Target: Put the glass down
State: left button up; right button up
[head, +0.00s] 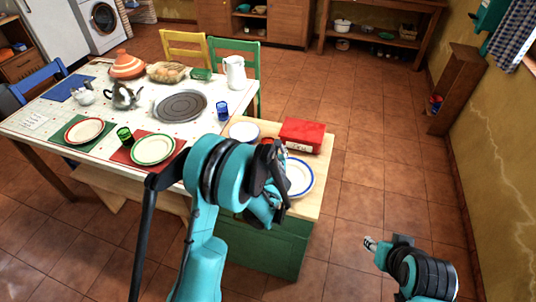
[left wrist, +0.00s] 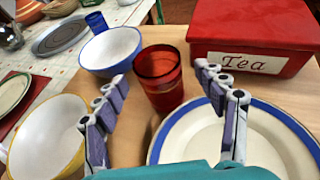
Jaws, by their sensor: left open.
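A red glass (left wrist: 158,80) stands upright on the wooden counter top in the left wrist view, between a blue-rimmed bowl and a red Tea box. My left gripper (left wrist: 161,76) is open, with one finger on each side of the glass; I cannot tell whether either touches it. In the head view my left gripper (head: 274,180) is over the counter and mostly hides the glass. A green glass (head: 125,136) and a blue glass (head: 222,110) stand on the tiled table. My right gripper (head: 371,243) is low at the right, over the floor, far from the glasses.
On the counter are the red Tea box (left wrist: 252,30), blue-rimmed bowl (left wrist: 110,48), yellow bowl (left wrist: 47,135) and blue-rimmed plate (left wrist: 275,140), all close around my left gripper. The table holds plates, a grey platter (head: 181,106) and a white jug (head: 235,74).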

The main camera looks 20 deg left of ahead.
pick_arm(q)
jog(key=b+x, duration=0.1)
jog(key=x, duration=0.3)
jog(key=shift+s+f, duration=0.1)
jog(key=shift+f, duration=0.1)
jog(key=shift+r, duration=0.1)
jog(key=c, duration=1.5)
jog(key=shift+r, duration=0.1)
notch_tip(320, 180, up, 4)
jog(key=shift+r+p, duration=0.15)
jog(key=shift+p, duration=1)
jog(key=s+d+r+p, duration=0.3)
jog(key=d+r, duration=0.4)
jog(key=d, duration=0.4)
jog(key=shift+m+h, duration=0.4)
jog(key=s+a+r, duration=0.1)
jog(key=s+a, duration=0.1)
jog(key=s, duration=0.3)
jog(key=s+a+r, duration=0.2)
jog(key=s+a, duration=0.1)
jog(key=s, duration=0.2)
jog(key=s+a+r, duration=0.2)
jog(key=s+a, duration=0.1)
jog(key=s, duration=0.2)
jog(key=shift+s, duration=0.2)
